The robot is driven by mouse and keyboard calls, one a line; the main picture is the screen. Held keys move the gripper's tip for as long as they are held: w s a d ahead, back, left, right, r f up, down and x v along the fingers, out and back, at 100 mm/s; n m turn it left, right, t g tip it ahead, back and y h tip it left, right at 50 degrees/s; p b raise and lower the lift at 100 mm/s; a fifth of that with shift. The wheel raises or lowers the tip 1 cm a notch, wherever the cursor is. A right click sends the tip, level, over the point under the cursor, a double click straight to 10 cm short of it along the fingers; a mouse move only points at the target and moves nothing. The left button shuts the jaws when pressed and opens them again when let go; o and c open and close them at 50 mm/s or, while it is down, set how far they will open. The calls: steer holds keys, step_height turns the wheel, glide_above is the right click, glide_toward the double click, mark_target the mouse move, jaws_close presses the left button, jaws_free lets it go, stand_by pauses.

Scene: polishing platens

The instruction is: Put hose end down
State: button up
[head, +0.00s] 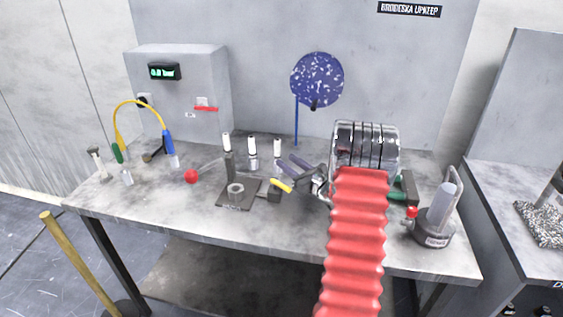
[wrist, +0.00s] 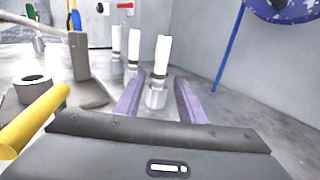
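A yellow hose (head: 137,102) arches in front of the grey box at the left of the bench. Its ends show a green sleeve (head: 117,152) and a blue sleeve (head: 168,143); I cannot tell which is the named hose end. Three white-topped metal fittings (head: 252,147) stand upright in a row. My gripper (head: 291,162) is over the middle of the bench. In the wrist view my gripper (wrist: 158,90) has its two purple fingers apart, with nothing clamped. The nearest fitting (wrist: 161,62) appears between or just beyond the fingertips; contact is not clear.
A stand with a dark plate (head: 238,202) and a yellow handle (head: 280,185) are close at the left of my gripper. A red ball (head: 191,176) lies farther left. The front left of the bench is fairly clear.

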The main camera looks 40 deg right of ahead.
steer(key=s, duration=0.8)
steer(key=shift+s+a, duration=0.15)
steer(key=shift+a, duration=0.05)
stand_by(0.4)
steer(key=shift+s, duration=0.1)
